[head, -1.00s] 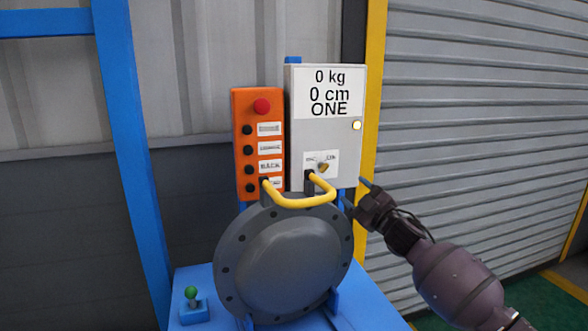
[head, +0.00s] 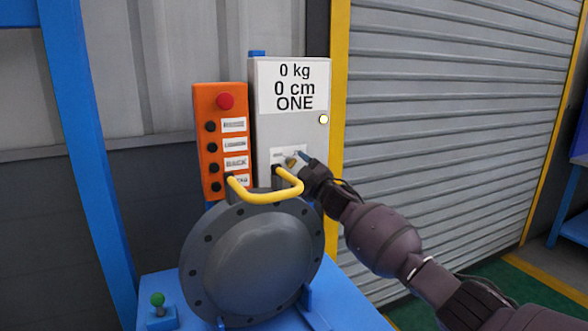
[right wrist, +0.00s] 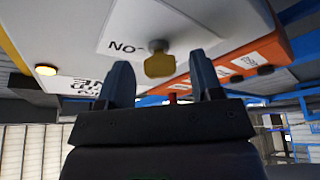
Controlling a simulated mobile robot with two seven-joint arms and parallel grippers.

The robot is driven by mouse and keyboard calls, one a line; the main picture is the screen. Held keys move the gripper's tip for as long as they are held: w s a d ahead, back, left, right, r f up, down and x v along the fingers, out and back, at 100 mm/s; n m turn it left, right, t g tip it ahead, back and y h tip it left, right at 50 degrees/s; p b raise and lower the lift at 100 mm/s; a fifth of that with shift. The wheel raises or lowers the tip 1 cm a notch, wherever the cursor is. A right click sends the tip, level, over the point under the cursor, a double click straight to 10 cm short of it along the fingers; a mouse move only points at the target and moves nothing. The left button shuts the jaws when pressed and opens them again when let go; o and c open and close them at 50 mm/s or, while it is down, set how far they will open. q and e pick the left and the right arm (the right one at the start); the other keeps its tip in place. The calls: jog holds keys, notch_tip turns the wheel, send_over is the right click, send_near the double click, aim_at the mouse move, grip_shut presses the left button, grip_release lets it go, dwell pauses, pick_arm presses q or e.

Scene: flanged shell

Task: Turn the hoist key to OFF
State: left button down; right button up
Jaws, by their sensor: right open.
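The hoist key (head: 291,162) is a small yellow knob on the white label (head: 277,154) low on the grey control box (head: 259,137). In the right wrist view the key (right wrist: 159,65) sticks out beside lettering that reads "NO" in this turned view. My right gripper (head: 303,160) is at the lower right of the box, close to the key. In the wrist view its two fingers (right wrist: 162,80) are apart, one on each side of the key in the picture. Nothing is held, and I cannot tell if a finger touches the key. My left gripper is out of view.
The grey flanged shell (head: 250,262) with a yellow handle (head: 262,196) stands just below the key. An orange button box (head: 203,142) with a red button is left of the grey box. A green-topped lever (head: 158,301) sits on the blue stand (head: 190,286).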

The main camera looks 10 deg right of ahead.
jog(key=shift+w+a+r, duration=0.15)
jog(key=shift+w+a, duration=0.1)
jog(key=shift+w, duration=0.2)
jog(key=shift+c, duration=0.2)
jog(key=c, duration=0.9)
